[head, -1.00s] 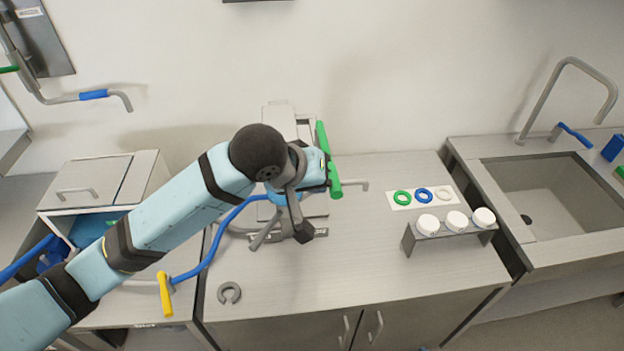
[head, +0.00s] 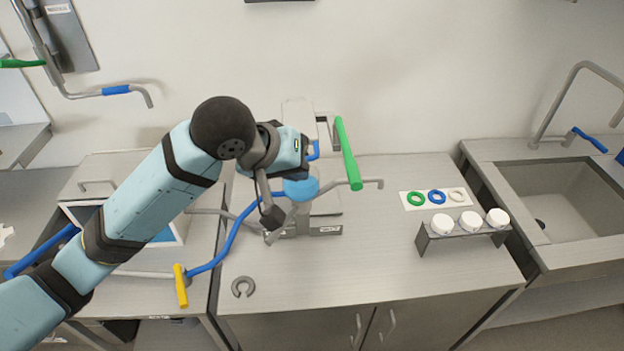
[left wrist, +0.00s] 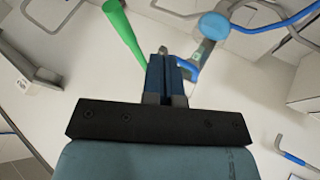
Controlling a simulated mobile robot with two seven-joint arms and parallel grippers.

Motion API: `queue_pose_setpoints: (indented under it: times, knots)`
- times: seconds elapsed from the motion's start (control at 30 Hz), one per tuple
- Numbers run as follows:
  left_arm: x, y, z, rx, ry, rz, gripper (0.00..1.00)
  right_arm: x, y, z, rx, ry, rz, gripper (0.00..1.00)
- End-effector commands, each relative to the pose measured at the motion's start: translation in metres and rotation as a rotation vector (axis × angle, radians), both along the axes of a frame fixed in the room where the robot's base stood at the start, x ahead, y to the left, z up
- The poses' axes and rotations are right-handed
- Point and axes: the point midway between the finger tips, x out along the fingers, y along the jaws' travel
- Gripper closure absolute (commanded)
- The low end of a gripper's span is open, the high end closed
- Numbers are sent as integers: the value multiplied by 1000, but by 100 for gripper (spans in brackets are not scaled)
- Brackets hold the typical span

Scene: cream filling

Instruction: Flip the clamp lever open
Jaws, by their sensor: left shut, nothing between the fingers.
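The clamp device (head: 325,215) is a grey-white machine at the back of the middle counter. It has a green bar handle (head: 347,152), a blue disc (head: 300,187) and a small blue lever (head: 314,150). In the left wrist view the green bar (left wrist: 126,32), blue disc (left wrist: 214,26) and a blue curved lever (left wrist: 191,66) show; I cannot tell which part is the clamp lever. My left gripper (left wrist: 164,62) is shut and empty, its blue fingertips close beside the blue lever; contact is unclear. In the head view the fingers are hidden behind the wrist. My right gripper is not in view.
Green, blue and white rings lie on a card (head: 408,207), with a rack of white jars (head: 470,243) beside it. A C-shaped piece (head: 243,287) lies at the counter front. A blue hose ends in a yellow handle (head: 181,286). A sink (head: 560,190) is right.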

Motion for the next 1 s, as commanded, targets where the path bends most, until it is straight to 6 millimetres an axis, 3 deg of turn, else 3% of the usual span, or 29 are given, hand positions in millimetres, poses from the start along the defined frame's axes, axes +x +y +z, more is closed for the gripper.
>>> queue_pose_setpoints:
  times: [0.27,0.77,0.87,1.0]
  knots:
    - [-16,14,24,0,-1,0,100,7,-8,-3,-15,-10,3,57]
    - [-17,15,27,1,-1,1,100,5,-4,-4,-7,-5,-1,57]
    - [-16,14,22,-11,-2,-3,100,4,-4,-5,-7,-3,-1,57]
    - [-10,9,-6,-70,-21,-17,100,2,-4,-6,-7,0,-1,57]
